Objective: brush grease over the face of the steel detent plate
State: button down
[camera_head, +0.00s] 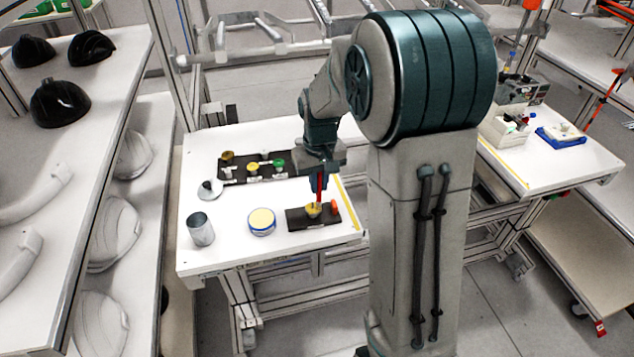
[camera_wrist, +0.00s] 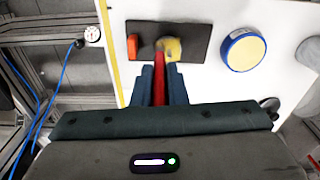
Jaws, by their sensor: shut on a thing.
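My gripper (camera_head: 318,178) is shut on the red handle of a brush (camera_head: 319,190), which points down. In the wrist view, the red handle (camera_wrist: 160,85) runs forward between my fingers (camera_wrist: 160,82). The brush tip is at a small yellow-topped piece (camera_head: 313,209) on a black base (camera_head: 293,219); the piece also shows in the wrist view (camera_wrist: 174,47). This may be the detent plate with grease on its face; bare steel is hard to make out. The tip hides part of it, and contact is unclear. A round blue-rimmed tin with pale yellow contents (camera_head: 262,221) stands left of the base.
An orange block (camera_head: 334,207) sits on the base's right end. A steel cup (camera_head: 201,229) and a white domed piece (camera_head: 209,189) stand at the left. A dark rack (camera_head: 235,174) with yellow and green pieces lies behind. The white table (camera_head: 225,258) is clear at its front.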

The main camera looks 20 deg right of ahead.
jog(key=shift+w+d, duration=0.1)
jog(key=shift+w, duration=0.25)
jog(key=shift+w, duration=0.1)
jog(key=shift+w, duration=0.3)
jog(key=shift+w+a, duration=0.1)
jog(key=shift+a, duration=0.2)
jog(key=shift+w+a, duration=0.1)
jog(key=shift+a, duration=0.1)
jog(key=shift+a, duration=0.2)
jog(key=shift+a, duration=0.25)
jog(key=shift+a, duration=0.2)
